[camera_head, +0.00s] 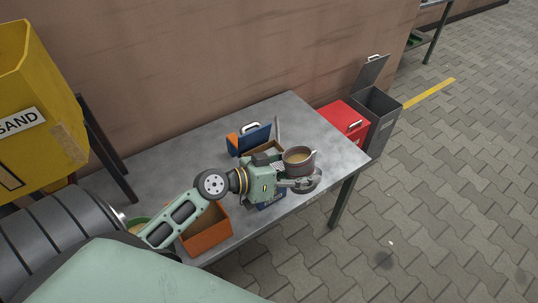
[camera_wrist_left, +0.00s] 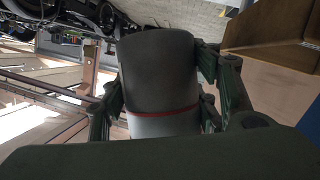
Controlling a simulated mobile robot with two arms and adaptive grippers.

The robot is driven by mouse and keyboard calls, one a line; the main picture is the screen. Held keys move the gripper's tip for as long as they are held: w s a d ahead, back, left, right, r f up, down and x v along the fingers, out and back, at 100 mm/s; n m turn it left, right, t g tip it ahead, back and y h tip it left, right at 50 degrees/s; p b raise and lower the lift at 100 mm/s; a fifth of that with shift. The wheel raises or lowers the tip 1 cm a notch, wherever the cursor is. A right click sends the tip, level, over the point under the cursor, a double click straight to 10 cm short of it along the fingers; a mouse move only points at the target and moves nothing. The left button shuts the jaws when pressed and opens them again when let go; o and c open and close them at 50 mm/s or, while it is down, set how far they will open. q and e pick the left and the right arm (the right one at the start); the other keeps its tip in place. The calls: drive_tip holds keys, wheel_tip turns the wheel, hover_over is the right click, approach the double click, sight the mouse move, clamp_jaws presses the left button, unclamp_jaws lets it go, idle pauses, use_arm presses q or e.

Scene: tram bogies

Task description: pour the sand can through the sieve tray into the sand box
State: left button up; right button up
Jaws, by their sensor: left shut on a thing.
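My left gripper (camera_head: 297,183) is shut on a round dark can (camera_head: 301,168) with tan sand-coloured contents, held above the right part of the grey table. The can looks roughly upright. In the left wrist view the can (camera_wrist_left: 157,75) sits between the fingers, dark grey with a thin red line and a lighter band. A yellow bin (camera_head: 40,95) labelled SAND stands at the left. A brown-edged tray or box (camera_head: 268,147) is partly hidden behind my gripper; I cannot tell whether it is the sieve tray. My right gripper is not in view.
An open orange box (camera_head: 207,243) stands at the table's front, beside a green-rimmed bowl (camera_head: 138,222) partly hidden by my arm. A red box (camera_head: 343,117) and an open grey bin (camera_head: 378,104) are beyond the right edge. The table's back left is clear.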

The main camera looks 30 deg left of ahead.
sight(296, 161)
use_arm(q)
drive_tip(key=shift+a+r+n+h, duration=0.2)
drive_tip(key=shift+a+r+n, duration=0.1)
drive_tip(key=shift+r, duration=0.15)
drive_tip(key=shift+a+r+n+h, duration=0.2)
drive_tip(key=shift+r+n, duration=0.1)
drive_tip(key=shift+r, duration=0.15)
idle(1.5)
drive_tip(key=shift+w+a+r+n+t+h, duration=0.2)
drive_tip(key=shift+a+r+n+t+h, duration=0.15)
drive_tip(key=shift+a+n+h, duration=0.2)
idle(2.0)
drive_tip(key=shift+f+n+h+b, duration=0.25)
drive_tip(key=shift+n+b, duration=0.25)
drive_tip(key=shift+n, duration=0.45)
idle(2.1)
